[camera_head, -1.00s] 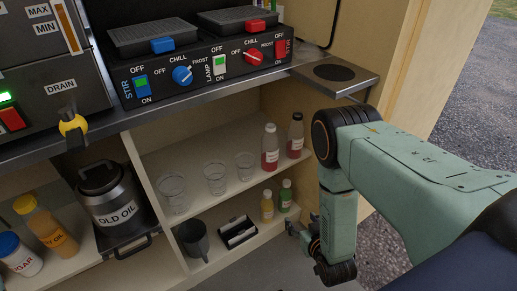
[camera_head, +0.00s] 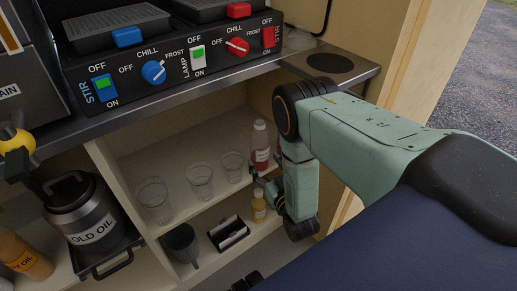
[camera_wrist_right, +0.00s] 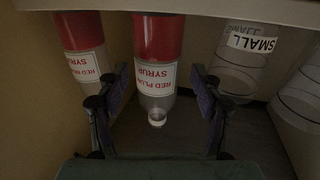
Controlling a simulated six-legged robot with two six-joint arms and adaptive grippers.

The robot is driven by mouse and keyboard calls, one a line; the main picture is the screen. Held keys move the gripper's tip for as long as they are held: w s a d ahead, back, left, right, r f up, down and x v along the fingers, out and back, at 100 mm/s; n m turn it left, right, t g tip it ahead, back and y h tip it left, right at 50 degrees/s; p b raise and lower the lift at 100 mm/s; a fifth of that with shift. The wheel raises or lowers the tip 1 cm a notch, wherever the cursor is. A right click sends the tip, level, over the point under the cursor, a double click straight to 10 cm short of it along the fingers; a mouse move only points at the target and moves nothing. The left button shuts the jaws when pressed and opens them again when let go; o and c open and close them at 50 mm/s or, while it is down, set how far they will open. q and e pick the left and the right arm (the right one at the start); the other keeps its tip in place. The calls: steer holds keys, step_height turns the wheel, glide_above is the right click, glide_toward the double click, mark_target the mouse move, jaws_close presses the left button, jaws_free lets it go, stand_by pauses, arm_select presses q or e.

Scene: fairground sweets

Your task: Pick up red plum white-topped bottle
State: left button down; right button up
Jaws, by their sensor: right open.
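The red plum white-topped bottle (camera_head: 260,144) stands on the upper shelf under the counter, right of the clear cups. In the wrist view it hangs upside down as a red-and-clear bottle (camera_wrist_right: 157,78) with a red plum syrup label and a white cap. My right gripper (camera_head: 265,174) is at the shelf front, by the bottle's lower part. In the wrist view the open right gripper (camera_wrist_right: 160,88) has one finger on each side of the bottle, with gaps visible.
A second red syrup bottle (camera_wrist_right: 84,55) is close beside one finger. A clear cup labelled small (camera_wrist_right: 243,58) is near the other finger. Several clear cups (camera_head: 199,182) line the upper shelf. A yellow bottle (camera_head: 258,206) stands on the shelf below. The counter (camera_head: 190,93) overhangs the shelves.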

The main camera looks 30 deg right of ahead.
mark_target(263, 157)
steer(key=w, duration=0.1)
steer(key=w+b, duration=0.1)
steer(key=w+d+b, duration=0.1)
steer(key=w, duration=0.1)
steer(key=shift+r, duration=0.35)
steer(key=shift+w+d, duration=0.1)
steer(key=shift+w, duration=0.45)
steer(key=shift+r, duration=0.1)
steer(key=shift+c, duration=0.7)
steer(key=c, duration=0.9)
